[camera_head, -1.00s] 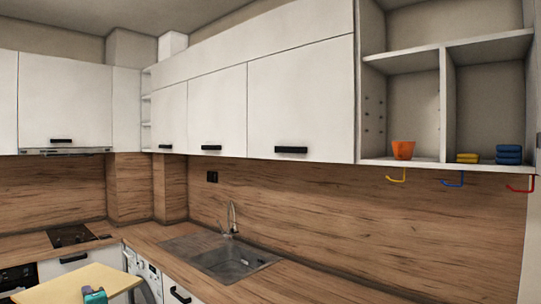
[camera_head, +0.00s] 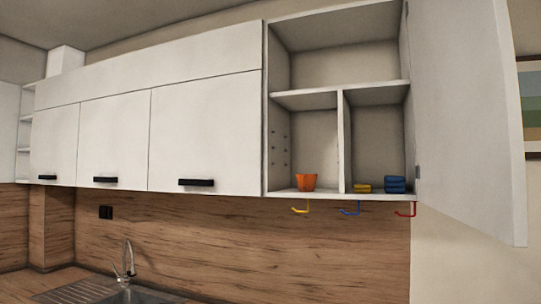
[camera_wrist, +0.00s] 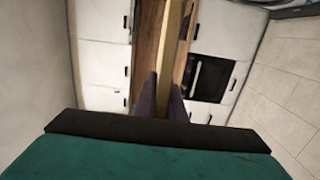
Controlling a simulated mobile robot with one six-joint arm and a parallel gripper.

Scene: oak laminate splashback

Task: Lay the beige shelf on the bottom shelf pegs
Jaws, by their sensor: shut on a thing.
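The beige shelf (camera_wrist: 168,50) shows edge-on in the wrist view, running up from between the fingers. My gripper (camera_wrist: 162,105) is shut on it; the fingers press its two faces. Neither the shelf nor my gripper is in the head view now. The shelf pegs (camera_head: 273,162) are small dark dots in several rows on the left wall of the open cabinet's lower left compartment. The bottom pegs sit a little above the cabinet floor. Pegs on the divider side are hidden from this angle.
An orange cup (camera_head: 306,182) stands on the floor of the left compartment. Yellow (camera_head: 362,188) and blue (camera_head: 395,184) folded items lie in the right compartment. Coloured hooks (camera_head: 350,209) hang below. An open cabinet door (camera_head: 465,120) juts out at the right.

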